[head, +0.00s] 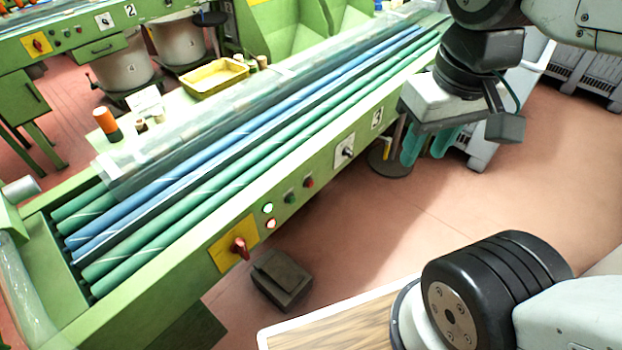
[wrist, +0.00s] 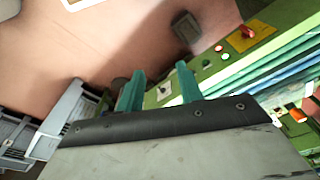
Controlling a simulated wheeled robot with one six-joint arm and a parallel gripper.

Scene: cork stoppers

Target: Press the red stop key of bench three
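Bench three is the long green bench (head: 165,294) marked with a 3 plate (head: 377,117). Its small red stop key (head: 308,183) is on the front panel, right of a green key (head: 290,197). Left of these are a lit greenish-white lamp (head: 267,208) and a reddish lamp (head: 271,223). My gripper (head: 428,147) is open and empty, with two teal fingers apart, in front of the bench's right part, right of the red key and not touching it. In the wrist view, the gripper (wrist: 158,88) shows beside the panel; I cannot make out the red key there.
A red rotary switch (head: 240,248) on a yellow plate and a black selector (head: 347,152) share the panel. A dark box (head: 281,279) lies on the floor before the bench. A round-based stand (head: 389,162) is behind my gripper. Open floor (head: 400,230) lies in front.

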